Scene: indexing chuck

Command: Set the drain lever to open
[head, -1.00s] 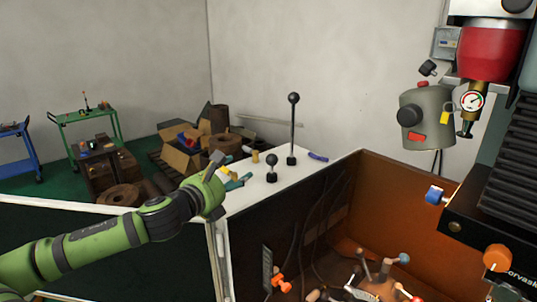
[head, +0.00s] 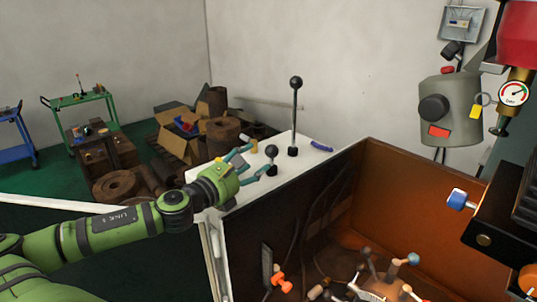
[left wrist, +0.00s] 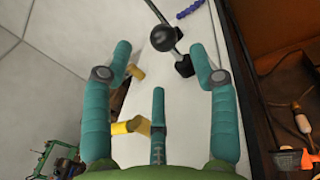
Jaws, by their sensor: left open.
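I cannot tell which handle is the drain lever. A short lever with a black ball knob (head: 271,151) stands on the white top (head: 258,192). A taller black lever (head: 294,115) stands upright behind it. My left gripper (head: 256,160) is open, its teal fingers pointing at the short lever's knob, close to it. In the left wrist view the knob (left wrist: 163,38) shows between the fingertips (left wrist: 161,50), ahead of the palm; I cannot tell whether they touch it. No label or open mark is readable. My right gripper is out of view.
The brown-walled box (head: 400,178) beside the white top holds several handles, including an orange one (head: 279,281). A machine with a gauge (head: 513,93) stands at right. Cartons (head: 174,147) are behind.

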